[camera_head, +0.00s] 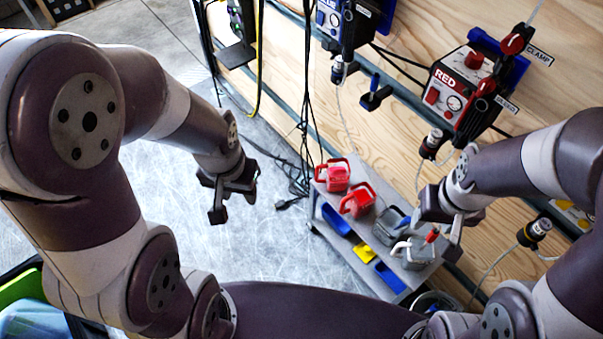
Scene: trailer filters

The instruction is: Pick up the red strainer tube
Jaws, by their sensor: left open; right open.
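A small dark cylinder (431,143) with a pale tube hangs at the wooden wall below the box marked RED (458,88); it may be the red strainer tube, but I cannot tell for sure. A small red piece (432,235) shows above a grey jug, close to my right gripper. My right gripper (441,219) is open, over the right end of the cart and below the dark cylinder, apart from it. Its fingers are partly hidden by the wrist. My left gripper (234,201) is open and empty above the floor, left of the cart.
A grey cart (402,272) carries two red jugs (357,201) and grey jugs (410,252), with blue and yellow bins in its side. A blue box (340,22) hangs further left on the wall. Black cables (303,120) hang between.

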